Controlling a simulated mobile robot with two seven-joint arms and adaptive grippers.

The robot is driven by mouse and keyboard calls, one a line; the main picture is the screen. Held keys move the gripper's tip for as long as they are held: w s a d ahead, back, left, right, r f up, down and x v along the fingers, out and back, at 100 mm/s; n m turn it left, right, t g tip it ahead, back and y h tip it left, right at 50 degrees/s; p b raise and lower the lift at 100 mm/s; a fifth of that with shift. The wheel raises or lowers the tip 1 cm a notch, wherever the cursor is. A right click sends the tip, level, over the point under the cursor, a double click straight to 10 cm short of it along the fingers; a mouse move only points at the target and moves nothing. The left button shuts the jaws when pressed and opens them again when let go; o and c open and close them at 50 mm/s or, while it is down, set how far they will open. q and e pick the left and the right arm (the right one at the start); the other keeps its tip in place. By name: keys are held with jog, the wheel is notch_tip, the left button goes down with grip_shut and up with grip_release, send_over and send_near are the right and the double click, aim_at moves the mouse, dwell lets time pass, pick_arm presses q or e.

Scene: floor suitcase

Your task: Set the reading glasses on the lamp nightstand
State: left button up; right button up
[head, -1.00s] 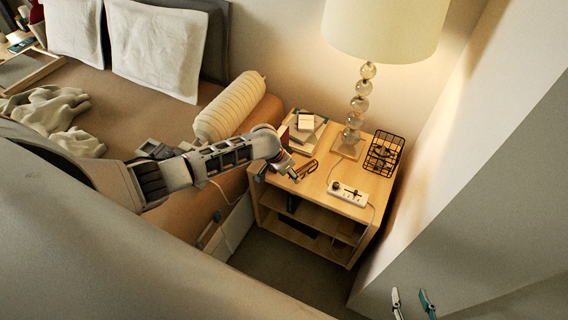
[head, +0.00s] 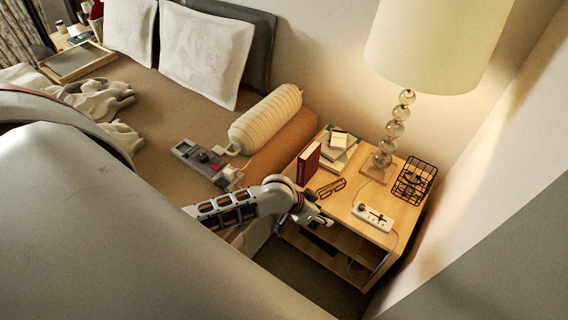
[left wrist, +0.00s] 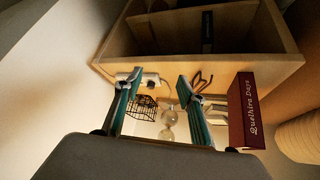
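The dark-framed reading glasses (head: 332,188) lie on the top of the lamp nightstand (head: 345,213), near its front left, beside an upright red book (head: 309,163). My left gripper (head: 320,219) is at the nightstand's front edge, apart from the glasses. In the left wrist view, its two teal fingers (left wrist: 157,84) are spread with nothing between them. That view is upside down, and the glasses (left wrist: 203,80) show just right of the right finger, partly hidden by it. My right gripper is not in view.
The lamp (head: 377,166) stands at the back of the nightstand. A wire basket (head: 414,181) is at the right and a white power strip (head: 372,217) at the front right. Small books (head: 338,152) lie at the back left. The bed (head: 165,130) is to the left.

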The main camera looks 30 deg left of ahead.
pick_arm(q)
jog(key=s+a+t+y, duration=0.1)
jog(key=s+t, duration=0.1)
jog(key=s, duration=0.6)
jog(key=s+a+n+t, duration=0.1)
jog(key=s+a+t, duration=0.1)
jog(key=s, duration=0.7)
jog(key=shift+a+r+y, duration=0.15)
jog(key=shift+a+y, duration=0.1)
jog(key=shift+y, duration=0.15)
jog(key=shift+s, duration=0.1)
